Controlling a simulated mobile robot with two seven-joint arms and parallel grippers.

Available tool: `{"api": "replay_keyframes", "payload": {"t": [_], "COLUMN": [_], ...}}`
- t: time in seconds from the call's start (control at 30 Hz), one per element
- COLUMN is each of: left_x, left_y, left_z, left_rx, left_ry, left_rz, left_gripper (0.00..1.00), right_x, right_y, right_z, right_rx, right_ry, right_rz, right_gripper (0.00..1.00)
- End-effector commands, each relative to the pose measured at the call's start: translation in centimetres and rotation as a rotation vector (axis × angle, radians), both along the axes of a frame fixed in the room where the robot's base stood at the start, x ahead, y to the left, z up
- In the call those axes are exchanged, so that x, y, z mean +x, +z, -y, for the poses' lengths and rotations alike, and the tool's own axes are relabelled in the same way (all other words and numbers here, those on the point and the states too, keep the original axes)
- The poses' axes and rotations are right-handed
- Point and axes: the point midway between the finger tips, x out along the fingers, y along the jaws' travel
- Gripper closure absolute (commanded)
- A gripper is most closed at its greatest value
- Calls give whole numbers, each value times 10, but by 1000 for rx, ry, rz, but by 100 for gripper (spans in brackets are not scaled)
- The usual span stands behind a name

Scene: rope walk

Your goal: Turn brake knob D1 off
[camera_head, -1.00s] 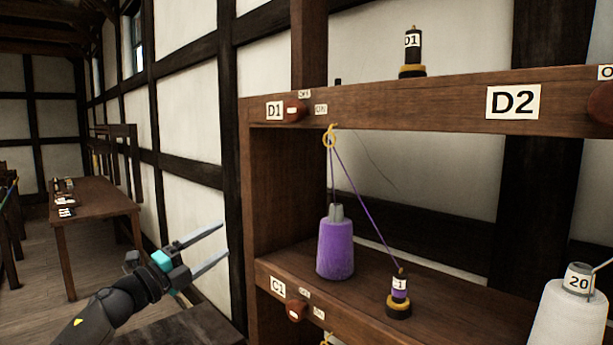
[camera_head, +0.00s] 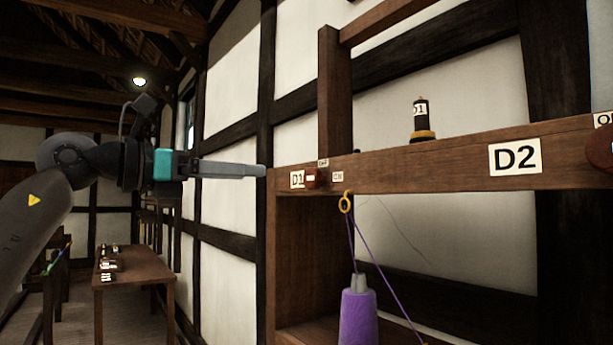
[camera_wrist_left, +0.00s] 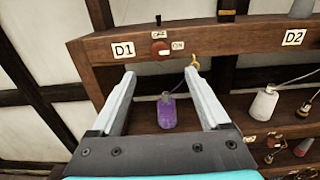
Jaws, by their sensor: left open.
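Brake knob D1 (camera_head: 312,178) is a small red-brown knob with a white mark on the front of the top rail, right of the D1 label (camera_head: 297,180). A small tag sits above it and one to its right (camera_head: 338,177). My left gripper (camera_head: 262,171) is open and empty, level with the knob and to its left, apart from it. In the left wrist view the knob (camera_wrist_left: 160,48) shows beyond the fingertips, between them and above. My right gripper is not in view.
A wooden rack rail (camera_head: 430,171) runs right, with a D2 label (camera_head: 515,158) and another knob (camera_head: 600,148). A black bobbin (camera_head: 421,120) stands on top. A yellow ring (camera_head: 346,202) carries purple yarn above a purple cone (camera_head: 358,318). A table (camera_head: 135,270) stands at left.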

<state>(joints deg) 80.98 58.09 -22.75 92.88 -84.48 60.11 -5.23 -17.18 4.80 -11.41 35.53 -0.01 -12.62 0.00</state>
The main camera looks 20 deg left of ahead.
Motion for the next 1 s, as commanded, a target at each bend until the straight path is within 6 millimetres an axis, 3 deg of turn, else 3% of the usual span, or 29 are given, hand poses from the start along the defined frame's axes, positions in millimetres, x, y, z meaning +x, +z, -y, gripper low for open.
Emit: {"api": "replay_keyframes", "payload": {"t": [0.5, 0.7, 1.0], "left_x": [83, 98, 101], "left_y": [2, 1, 0], "left_z": [66, 77, 79], "left_rx": [-4, -4, -4], "left_ry": [-4, -3, -1], "left_rz": [-1, 0, 1], "left_gripper": [21, 21, 21], "right_x": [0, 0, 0], "right_y": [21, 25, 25], "right_z": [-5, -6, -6], "right_rx": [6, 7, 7], "right_ry": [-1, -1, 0], "right_rz": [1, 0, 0], "right_gripper": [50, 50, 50]}}
